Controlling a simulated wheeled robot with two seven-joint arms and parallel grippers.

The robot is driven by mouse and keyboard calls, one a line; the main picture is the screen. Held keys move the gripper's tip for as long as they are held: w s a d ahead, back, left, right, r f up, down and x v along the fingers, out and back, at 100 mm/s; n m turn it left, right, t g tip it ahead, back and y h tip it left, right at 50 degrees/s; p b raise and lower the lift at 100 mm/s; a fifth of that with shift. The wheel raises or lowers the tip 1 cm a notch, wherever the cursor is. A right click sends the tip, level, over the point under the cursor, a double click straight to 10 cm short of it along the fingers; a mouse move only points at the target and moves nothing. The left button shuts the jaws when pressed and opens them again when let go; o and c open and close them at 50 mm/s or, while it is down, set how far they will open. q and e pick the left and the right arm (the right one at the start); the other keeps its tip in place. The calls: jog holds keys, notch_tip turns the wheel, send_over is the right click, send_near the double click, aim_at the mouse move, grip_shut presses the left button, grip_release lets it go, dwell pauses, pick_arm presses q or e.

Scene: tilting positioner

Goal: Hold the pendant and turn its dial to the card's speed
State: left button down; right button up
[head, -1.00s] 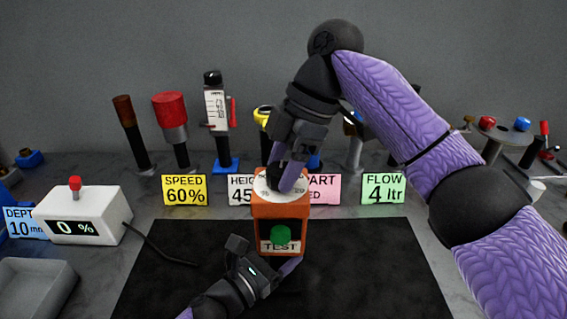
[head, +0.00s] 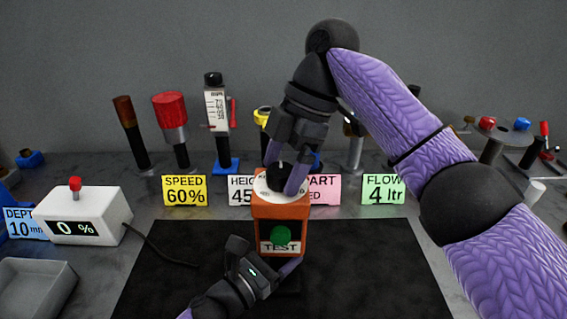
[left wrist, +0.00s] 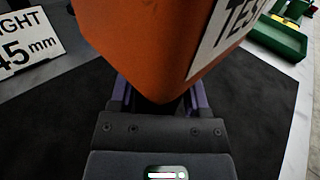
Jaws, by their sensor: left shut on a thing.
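The orange pendant (head: 259,212) stands upright over the black mat, with a green button and a TEST label on its front. On its top is a white dial plate with a black knob (head: 279,179). My left gripper (head: 283,272) is shut on the pendant's lower part; the left wrist view shows the orange body (left wrist: 150,45) between its fingers. My right gripper (head: 284,177) points down with its fingers at the knob; I cannot tell whether they press on it. The dial's markings are partly hidden. The yellow speed card (head: 185,190) reads 60%.
A white box (head: 83,215) with a red knob reads 0 %; its black cable runs onto the black mat (head: 385,270). Cards for depth (head: 25,224), height (head: 240,190) and flow (head: 383,189) stand around. A grey tray (head: 35,285) is front left. The mat's right side is clear.

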pick_arm(q)
jog(key=shift+f, duration=0.1)
pick_arm(e)
jog(key=shift+o, duration=0.2)
jog(key=v, duration=0.7)
jog(key=shift+r, duration=0.25)
pick_arm(q)
grip_release()
